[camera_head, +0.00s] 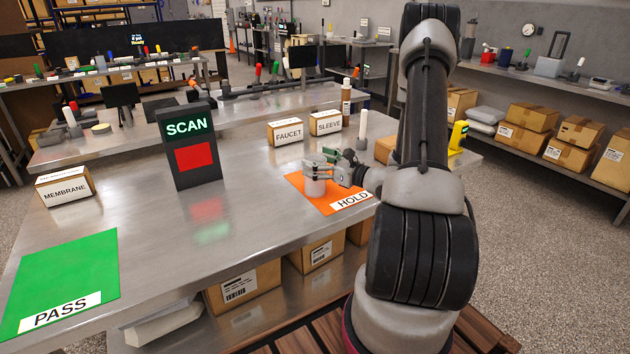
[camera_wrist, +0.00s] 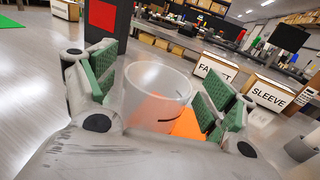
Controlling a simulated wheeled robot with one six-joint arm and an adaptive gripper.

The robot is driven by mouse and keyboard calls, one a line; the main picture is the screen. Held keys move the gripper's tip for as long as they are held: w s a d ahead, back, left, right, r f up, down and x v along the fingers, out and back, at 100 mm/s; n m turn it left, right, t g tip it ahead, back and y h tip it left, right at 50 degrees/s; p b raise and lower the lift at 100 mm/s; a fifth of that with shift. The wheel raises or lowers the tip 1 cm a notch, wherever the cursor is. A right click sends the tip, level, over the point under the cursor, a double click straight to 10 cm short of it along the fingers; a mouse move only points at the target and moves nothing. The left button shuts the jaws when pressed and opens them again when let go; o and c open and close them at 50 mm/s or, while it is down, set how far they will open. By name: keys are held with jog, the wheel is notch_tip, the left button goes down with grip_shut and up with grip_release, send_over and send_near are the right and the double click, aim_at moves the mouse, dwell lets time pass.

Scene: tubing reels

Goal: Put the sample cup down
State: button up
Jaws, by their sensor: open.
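The sample cup (camera_wrist: 158,92) is a translucent, whitish cup, upright between my gripper's two green finger pads in the wrist view. In the head view the cup (camera_head: 314,187) stands on the orange HOLD mat (camera_head: 303,193), near its middle. My gripper (camera_head: 335,165) reaches in from the right at the cup's height, with its fingers around the cup. In the wrist view the gripper (camera_wrist: 160,95) is open, with a gap between the right pad and the cup. The cup's base is partly hidden in the wrist view.
A green PASS mat (camera_head: 65,275) lies at the left. A black SCAN stand (camera_head: 187,145) with a red screen stands mid-table. Boxes marked MEMBRANE (camera_head: 65,187), FAUCET (camera_head: 285,132) and SLEEVE (camera_head: 325,122) stand on the table. A white cylinder (camera_head: 362,132) stands behind my gripper. The table between the mats is clear.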

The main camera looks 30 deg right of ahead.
jog(key=shift+w+a, duration=0.2)
jog(key=shift+w, duration=0.25)
jog(key=shift+c, duration=0.3)
jog(key=c, duration=1.5)
